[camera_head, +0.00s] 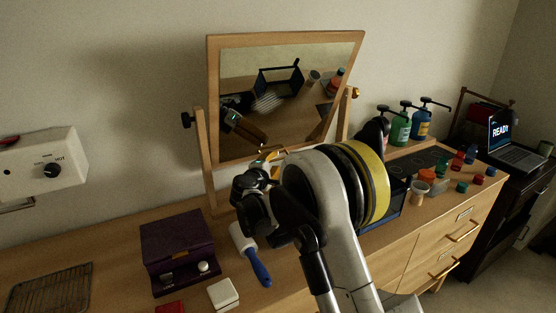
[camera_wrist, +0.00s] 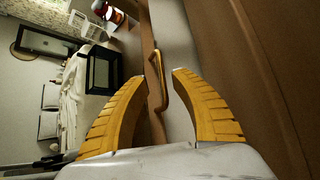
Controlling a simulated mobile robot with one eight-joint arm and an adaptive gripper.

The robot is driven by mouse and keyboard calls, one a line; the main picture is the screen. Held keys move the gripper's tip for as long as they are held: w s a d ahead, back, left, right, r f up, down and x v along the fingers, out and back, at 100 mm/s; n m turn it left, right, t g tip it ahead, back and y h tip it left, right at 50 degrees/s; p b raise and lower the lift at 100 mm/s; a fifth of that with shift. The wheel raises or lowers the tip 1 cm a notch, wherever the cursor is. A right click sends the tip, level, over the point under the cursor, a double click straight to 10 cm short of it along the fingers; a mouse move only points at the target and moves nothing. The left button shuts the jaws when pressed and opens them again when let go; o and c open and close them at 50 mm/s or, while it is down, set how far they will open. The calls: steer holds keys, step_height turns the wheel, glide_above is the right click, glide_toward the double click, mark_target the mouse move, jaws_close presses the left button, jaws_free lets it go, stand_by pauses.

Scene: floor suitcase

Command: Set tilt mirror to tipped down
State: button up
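The tilt mirror (camera_head: 212,90) is a wood-framed rectangle held between two wooden posts. Its glass reflects objects and a dark frame-like shape; its exact tilt is hard to tell. A black knob (camera_head: 187,120) is on its left side and a brass knob (camera_head: 353,93) on its right. My gripper (camera_head: 268,158) is at the mirror's lower edge, partly hidden by my arm. In the wrist view my gripper (camera_wrist: 158,82) is open, its yellow fingers on either side of a bent brass handle (camera_wrist: 159,70) beside a wooden edge. I cannot tell whether they touch it.
The dresser top (camera_head: 110,250) holds a purple box (camera_head: 178,248), a blue-handled lint roller (camera_head: 250,254), a white box (camera_head: 223,293) and a wire rack (camera_head: 50,289). Pump bottles (camera_head: 400,128) and several small colored items are at right. A laptop (camera_head: 512,145) stands beyond.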

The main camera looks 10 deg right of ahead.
steer(key=v, duration=0.7)
steer(key=shift+s, duration=0.15)
steer(key=s+d+r+m+g+y, duration=0.1)
steer(key=s+d+r+m+g, duration=0.25)
steer(key=s, duration=0.55)
steer(key=s+d+r+m+g+y, duration=0.15)
steer(key=s+d+m, duration=0.25)
steer(key=s+d, duration=0.45)
steer(key=s+a+f+m+g+y, duration=0.1)
steer(key=s+f+m+y, duration=0.1)
steer(key=s, duration=1)
steer(key=s+a+f+m+g+y, duration=0.1)
steer(key=s+m, duration=0.4)
steer(key=s, duration=0.8)
steer(key=shift+s+a+f+y, duration=0.25)
steer(key=shift+a+f+y, duration=0.5)
steer(key=shift+f+y, duration=0.1)
steer(key=shift+d, duration=0.1)
